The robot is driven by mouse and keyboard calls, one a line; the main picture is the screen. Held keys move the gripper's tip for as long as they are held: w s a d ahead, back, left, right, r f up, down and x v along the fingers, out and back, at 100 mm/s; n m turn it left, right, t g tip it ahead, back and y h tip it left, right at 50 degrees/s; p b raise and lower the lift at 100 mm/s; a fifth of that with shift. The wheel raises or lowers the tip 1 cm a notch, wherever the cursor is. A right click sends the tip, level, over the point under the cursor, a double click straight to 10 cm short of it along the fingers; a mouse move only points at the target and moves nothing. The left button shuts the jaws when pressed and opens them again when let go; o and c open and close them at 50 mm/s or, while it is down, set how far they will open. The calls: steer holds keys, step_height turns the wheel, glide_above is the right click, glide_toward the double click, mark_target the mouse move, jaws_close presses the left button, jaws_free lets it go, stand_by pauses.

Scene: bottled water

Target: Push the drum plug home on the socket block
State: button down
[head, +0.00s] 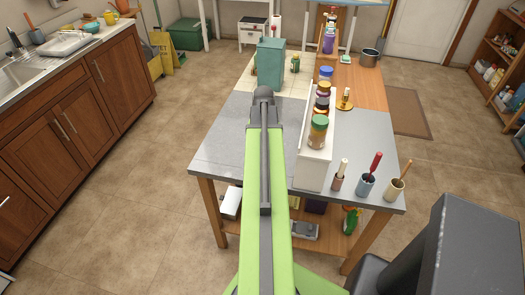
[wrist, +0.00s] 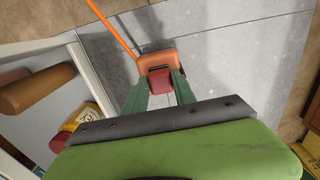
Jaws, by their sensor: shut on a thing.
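In the wrist view my gripper (wrist: 160,82) has its two green fingers closed on an orange plug-like body (wrist: 156,58), which I take for the drum plug. A red piece (wrist: 159,78) shows between the fingers. An orange cable (wrist: 112,27) runs from the plug toward the upper left. The plug is over or on a grey surface; I cannot tell if it touches. I cannot make out the socket block in either view. In the head view my arm hides the gripper and the plug.
The grey worktop (head: 222,135) carries a white rack of jars (head: 312,165) right of my arm. Cups with tools (head: 366,185) stand at its front right. A teal box (head: 270,65) stands at the back. The worktop left of my arm is clear.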

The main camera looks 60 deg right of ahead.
steer(key=shift+f, duration=0.25)
steer(key=c, duration=0.9)
jaws_free()
steer(key=shift+c, duration=0.2)
steer(key=shift+r, duration=0.1)
step_height(320, 180, up, 17)
steer(key=p, duration=1.7)
steer(key=shift+r, duration=0.15)
